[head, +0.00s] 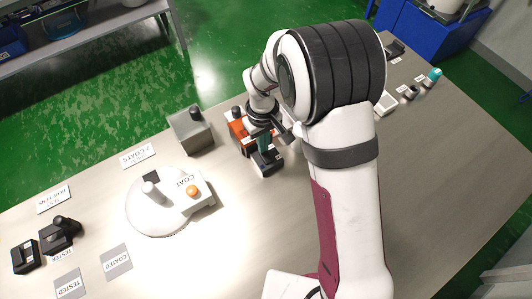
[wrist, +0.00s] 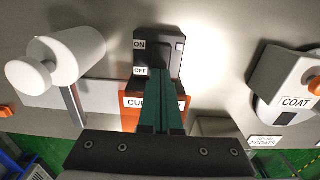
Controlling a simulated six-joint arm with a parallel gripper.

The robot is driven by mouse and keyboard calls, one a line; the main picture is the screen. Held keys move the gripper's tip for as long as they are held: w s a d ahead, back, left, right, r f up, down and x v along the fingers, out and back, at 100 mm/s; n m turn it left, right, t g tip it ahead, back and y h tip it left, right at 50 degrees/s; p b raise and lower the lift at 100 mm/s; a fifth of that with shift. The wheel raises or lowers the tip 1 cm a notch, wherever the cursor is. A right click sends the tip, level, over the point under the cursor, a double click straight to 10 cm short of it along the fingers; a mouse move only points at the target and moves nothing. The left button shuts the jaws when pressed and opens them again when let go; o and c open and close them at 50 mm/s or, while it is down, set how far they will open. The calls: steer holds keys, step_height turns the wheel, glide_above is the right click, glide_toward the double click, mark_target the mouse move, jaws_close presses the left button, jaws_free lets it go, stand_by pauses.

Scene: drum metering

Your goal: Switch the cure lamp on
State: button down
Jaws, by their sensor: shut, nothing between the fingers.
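The black switch box (wrist: 158,45) carries an ON label above an OFF label in the wrist view. It also shows in the head view (head: 268,163), beside an orange block (head: 236,130). An orange part with a partly covered label (wrist: 130,112) beginning "CU" lies behind my fingers in the wrist view. My gripper (wrist: 170,82) is shut and empty, its green fingers together over the lower part of the switch box, near OFF. It also shows in the head view (head: 264,142). The fingers hide the switch's lever, and I cannot tell whether they touch it.
A COAT unit (head: 192,192) with an orange button stands on a white round base (head: 150,222). A grey box (head: 190,130) with a black knob stands nearby. A white cylindrical piece (wrist: 65,55) is left of the switch box. The table front is mostly clear.

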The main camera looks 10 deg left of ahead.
steer(key=shift+f, duration=0.5)
steer(key=shift+r, duration=3.55)
steer(key=s+d+r+m, duration=0.6)
steer(key=d+r, duration=0.2)
steer(key=d, duration=0.2)
steer(key=s+d+r+m+y, duration=0.1)
steer(key=s+d+m, duration=0.2)
steer(key=s, duration=0.5)
steer(key=s+d+r+m, duration=0.1)
steer(key=s+d+m, duration=0.2)
steer(key=s+m, duration=0.2)
steer(key=s, duration=0.3)
steer(key=shift+d+r+m+y, duration=0.25)
steer(key=shift+r+m+y, duration=0.05)
steer(key=shift+r+y, duration=0.1)
